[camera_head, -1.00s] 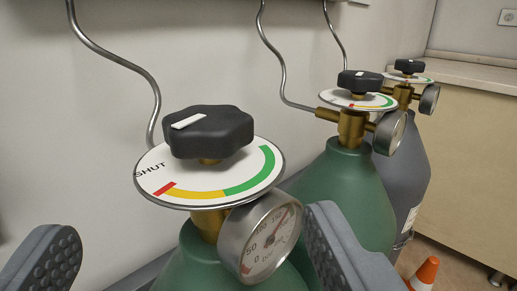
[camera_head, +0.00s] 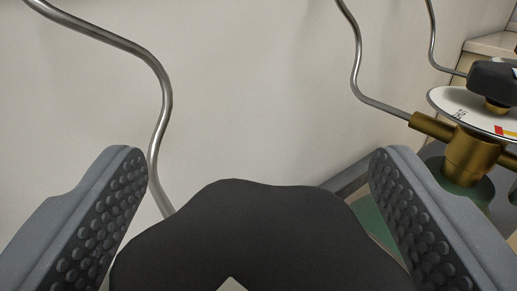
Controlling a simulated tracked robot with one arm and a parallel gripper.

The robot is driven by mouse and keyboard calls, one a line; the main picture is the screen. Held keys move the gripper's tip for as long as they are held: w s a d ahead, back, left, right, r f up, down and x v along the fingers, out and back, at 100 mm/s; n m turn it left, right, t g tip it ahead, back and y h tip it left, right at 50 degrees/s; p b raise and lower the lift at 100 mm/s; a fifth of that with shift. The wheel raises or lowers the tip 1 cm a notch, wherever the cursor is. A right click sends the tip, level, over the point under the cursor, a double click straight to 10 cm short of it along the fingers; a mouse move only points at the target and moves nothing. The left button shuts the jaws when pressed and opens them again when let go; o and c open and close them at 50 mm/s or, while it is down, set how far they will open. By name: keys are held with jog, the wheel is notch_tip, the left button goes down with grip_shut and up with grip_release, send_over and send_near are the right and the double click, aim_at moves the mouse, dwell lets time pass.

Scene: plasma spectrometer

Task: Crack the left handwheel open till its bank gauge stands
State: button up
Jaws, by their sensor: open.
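The left handwheel (camera_head: 255,225), a black lobed knob, fills the bottom middle of the view. Part of its white pointer mark shows at the bottom edge. My gripper (camera_head: 255,178) is open, with one studded grey finger on each side of the handwheel. I cannot tell whether either finger touches it. The left handwheel's dial plate, valve and bank gauge are out of view or hidden below the knob and fingers.
A second black handwheel (camera_head: 492,84) with a white dial plate (camera_head: 455,103) and brass valve (camera_head: 468,155) stands at right on a green cylinder. Steel tubes (camera_head: 163,100) run up the pale wall (camera_head: 260,80) behind.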

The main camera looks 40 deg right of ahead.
jog(key=c, duration=1)
jog(key=shift+f+n+t+y+b, duration=0.2)
jog(key=shift+n+t+y+b, duration=0.3)
jog(key=shift+n+y+b, duration=0.25)
jog(key=n+t+y+b, duration=0.1)
jog(key=n+y+b, duration=0.1)
jog(key=shift+w+f+y, duration=0.1)
jog(key=shift+y, duration=0.25)
jog(key=n+y+b, duration=0.1)
jog(key=y+b, duration=0.1)
jog(key=n+t+y+b, duration=0.1)
jog(key=b, duration=0.1)
jog(key=shift+a+y, duration=0.35)
jog(key=shift+y, duration=0.05)
jog(key=shift+n, duration=0.25)
jog(key=shift+a+r+y+b, duration=0.1)
jog(key=shift+r+y+b, duration=0.15)
jog(key=shift+y+b, duration=0.35)
